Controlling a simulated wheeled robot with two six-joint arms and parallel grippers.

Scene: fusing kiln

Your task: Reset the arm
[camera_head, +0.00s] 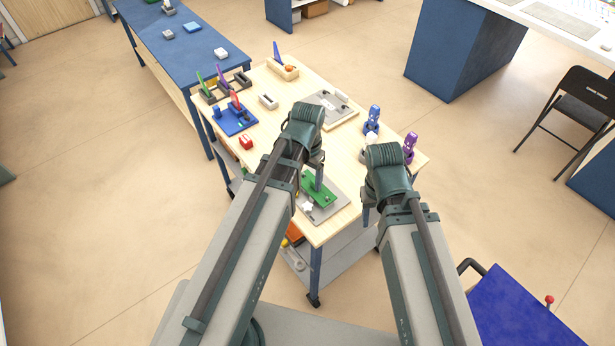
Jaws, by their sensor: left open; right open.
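My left arm reaches in from the lower left, and its gripper (318,172) points down over the near part of the wooden-topped cart (290,108). My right arm reaches in from the lower right, and its gripper (368,208) hangs by the cart's right edge. Both grippers are small in view and partly hidden behind my wrists. Both are open, and I see nothing held in either. A green piece (318,190) lies on a grey plate (330,211) just below my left gripper.
The cart also bears a blue holder (234,121), a red block (246,142), a grey board (338,117), a blue figure-like item (373,118) and a purple one (409,147). A blue bench (185,50) stands behind left. A black chair (575,110) stands right. Open floor lies left.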

